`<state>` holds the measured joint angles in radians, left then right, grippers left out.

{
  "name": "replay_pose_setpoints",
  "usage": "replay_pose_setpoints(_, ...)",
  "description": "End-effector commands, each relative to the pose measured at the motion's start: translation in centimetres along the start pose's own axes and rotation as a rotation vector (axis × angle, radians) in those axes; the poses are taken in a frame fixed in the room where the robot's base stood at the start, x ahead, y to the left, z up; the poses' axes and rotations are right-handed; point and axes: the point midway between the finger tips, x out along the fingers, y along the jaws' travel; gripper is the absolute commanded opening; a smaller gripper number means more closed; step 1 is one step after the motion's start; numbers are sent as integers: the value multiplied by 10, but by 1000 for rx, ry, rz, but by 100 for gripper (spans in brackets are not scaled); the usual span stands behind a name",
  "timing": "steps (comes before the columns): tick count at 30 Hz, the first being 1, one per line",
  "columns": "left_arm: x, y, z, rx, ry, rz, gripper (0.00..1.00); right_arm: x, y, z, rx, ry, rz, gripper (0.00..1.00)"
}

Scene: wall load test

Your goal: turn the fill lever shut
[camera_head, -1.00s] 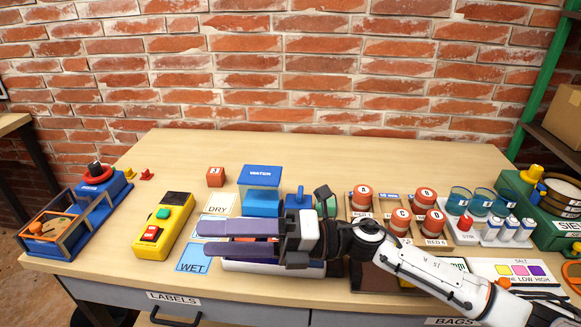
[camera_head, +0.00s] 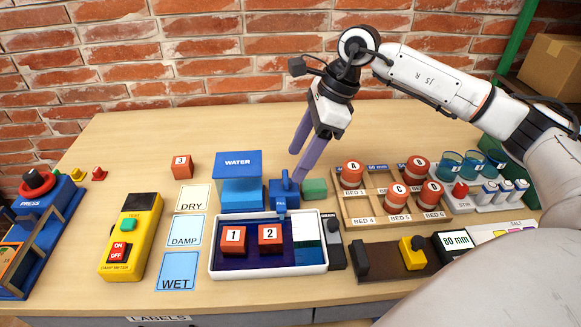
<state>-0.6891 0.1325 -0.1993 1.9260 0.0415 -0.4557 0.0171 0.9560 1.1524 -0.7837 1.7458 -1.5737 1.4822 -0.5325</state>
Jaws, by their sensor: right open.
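The blue tap (camera_head: 284,193) stands right of the blue tank marked WATER (camera_head: 240,178), with a small upright blue handle that looks like the fill lever (camera_head: 285,177). Its spout points over the white-rimmed tray (camera_head: 268,273). In the tray, block 1 (camera_head: 233,240) and block 2 (camera_head: 271,238) sit on a dark blue floor. My right gripper (camera_head: 297,166) is open and empty, its purple fingers pointing down just behind and right of the handle. I cannot tell whether a finger touches it. My left gripper is out of view.
A green block (camera_head: 315,188) sits close right of the tap. A dark lever-like part (camera_head: 333,242) stands at the tray's right end. The wooden rack (camera_head: 369,220) with red pots is further right. Block 3 (camera_head: 182,166) lies left of the tank, with clear table behind.

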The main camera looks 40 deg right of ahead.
Motion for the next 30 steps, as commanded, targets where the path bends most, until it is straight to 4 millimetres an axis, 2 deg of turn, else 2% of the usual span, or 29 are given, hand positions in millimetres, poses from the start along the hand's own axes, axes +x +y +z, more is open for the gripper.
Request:
replay_pose_setpoints(3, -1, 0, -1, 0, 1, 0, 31, 21, 1, 0, 1, -1, 3, 58)
replay_pose_setpoints(9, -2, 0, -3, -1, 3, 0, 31, 40, 0, 1, 0, -2, 1, 58)
replay_pose_setpoints(19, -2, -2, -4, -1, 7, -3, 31, 44, 0, 1, 0, -3, 1, 58)
replay_pose_setpoints(26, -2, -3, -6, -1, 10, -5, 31, 44, 0, 1, 1, -3, 1, 19)
replay_pose_setpoints(30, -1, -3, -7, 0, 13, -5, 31, 44, 0, 1, 3, -3, 0, 17)
